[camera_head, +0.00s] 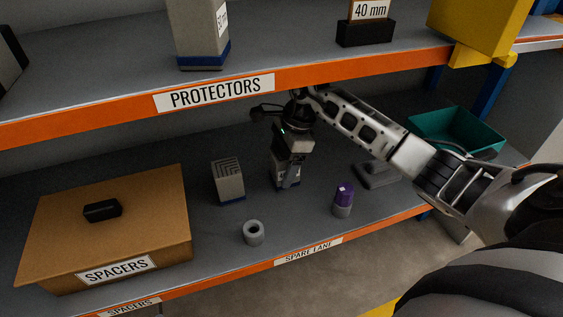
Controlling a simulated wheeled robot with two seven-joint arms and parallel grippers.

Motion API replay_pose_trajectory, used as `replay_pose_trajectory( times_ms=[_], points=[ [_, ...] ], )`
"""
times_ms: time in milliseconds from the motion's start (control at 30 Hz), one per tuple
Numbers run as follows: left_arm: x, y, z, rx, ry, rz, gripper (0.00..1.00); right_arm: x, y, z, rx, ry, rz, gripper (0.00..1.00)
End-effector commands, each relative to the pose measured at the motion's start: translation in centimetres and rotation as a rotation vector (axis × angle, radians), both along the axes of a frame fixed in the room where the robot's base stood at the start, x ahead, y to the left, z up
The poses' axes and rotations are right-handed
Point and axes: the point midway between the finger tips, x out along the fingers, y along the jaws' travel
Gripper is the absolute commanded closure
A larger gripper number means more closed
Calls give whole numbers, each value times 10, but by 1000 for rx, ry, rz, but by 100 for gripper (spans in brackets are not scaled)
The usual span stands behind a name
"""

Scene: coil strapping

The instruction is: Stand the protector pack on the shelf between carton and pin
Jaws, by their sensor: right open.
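A grey protector pack (228,179) with a blue base and a grooved top stands upright on the lower shelf, right of the brown SPACERS carton (105,215). A second similar grey block (277,174) with a pale label stands to its right, partly hidden by my right gripper (288,178). My right gripper points down at this block, its fingers open; whether they touch it I cannot tell. A purple-topped grey cylinder (343,200), possibly the pin, stands further right near the front edge. My left gripper is not in view.
A grey ring (253,232) lies near the front edge by the SPARE LANE label. A teal bin (458,130) and a dark grey item (376,174) are on the right. The orange PROTECTORS shelf edge (330,77) overhangs above, with another grey pack (199,35) on that shelf.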

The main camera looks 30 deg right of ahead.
Motion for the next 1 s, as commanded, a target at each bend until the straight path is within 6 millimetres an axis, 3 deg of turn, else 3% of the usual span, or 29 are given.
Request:
replay_pose_trajectory(
  times_ms=[233, 700, 1000],
  points=[
    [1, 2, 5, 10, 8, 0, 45, 0, -6, 19, -4, -3, -1, 26],
    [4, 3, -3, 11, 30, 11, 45, -25, -102, 14, -2, 3, -4, 26],
    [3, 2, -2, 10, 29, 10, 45, -29, -120, 14, 0, 1, 0, 26]
  ],
)
